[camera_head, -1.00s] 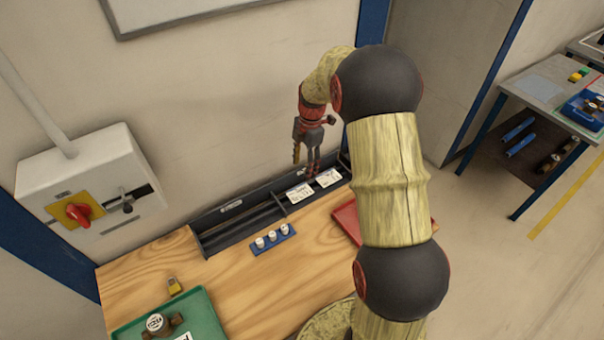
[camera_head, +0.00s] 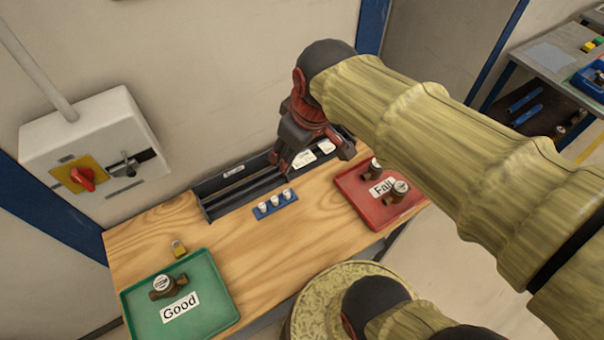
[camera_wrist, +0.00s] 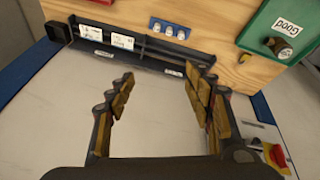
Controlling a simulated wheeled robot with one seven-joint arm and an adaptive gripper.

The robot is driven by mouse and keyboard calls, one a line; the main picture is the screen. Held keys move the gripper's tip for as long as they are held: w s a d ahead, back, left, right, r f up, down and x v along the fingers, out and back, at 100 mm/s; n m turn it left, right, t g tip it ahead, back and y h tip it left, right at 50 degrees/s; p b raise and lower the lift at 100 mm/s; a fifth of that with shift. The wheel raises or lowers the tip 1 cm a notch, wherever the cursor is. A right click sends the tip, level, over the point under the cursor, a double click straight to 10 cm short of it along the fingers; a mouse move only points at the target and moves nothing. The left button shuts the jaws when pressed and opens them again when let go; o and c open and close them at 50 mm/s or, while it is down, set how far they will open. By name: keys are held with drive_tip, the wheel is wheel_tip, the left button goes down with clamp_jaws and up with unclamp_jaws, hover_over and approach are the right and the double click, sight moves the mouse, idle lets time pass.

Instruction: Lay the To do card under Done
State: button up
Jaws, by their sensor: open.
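A black rack (camera_head: 212,208) stands along the back of the wooden bench against the wall. Two white cards, one (camera_head: 303,158) and another (camera_head: 325,147), lie in its right section; they also show in the wrist view, one (camera_wrist: 90,32) beside the other (camera_wrist: 122,41). The rack's left section looks empty. Small labels sit on the rack, one (camera_head: 232,171) over the empty section; their text and the cards' text are too small to read. My gripper (camera_head: 305,160) is open and empty above the rack, partly covering its middle. Its spread fingers (camera_wrist: 160,84) show in the wrist view, apart from the cards.
A blue holder (camera_head: 275,206) with white pieces stands in front of the rack. A red tray (camera_head: 364,208) marked Fail is at right, a green tray (camera_head: 215,300) marked Good at front left, each holding brass meters. A padlock (camera_head: 179,248) and a wall switch box (camera_head: 110,140) are left.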

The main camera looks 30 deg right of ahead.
drive_tip(key=s+a+m+t, duration=0.1)
drive_tip(key=s+a+m, duration=0.1)
drive_tip(key=s+m, duration=0.2)
drive_tip(key=s, duration=0.2)
drive_tip(key=shift+s, duration=0.35)
drive_tip(key=shift+f, duration=0.1)
wheel_tip(320, 180, down, 4)
drive_tip(key=b, duration=0.3)
drive_tip(key=shift+b, duration=0.4)
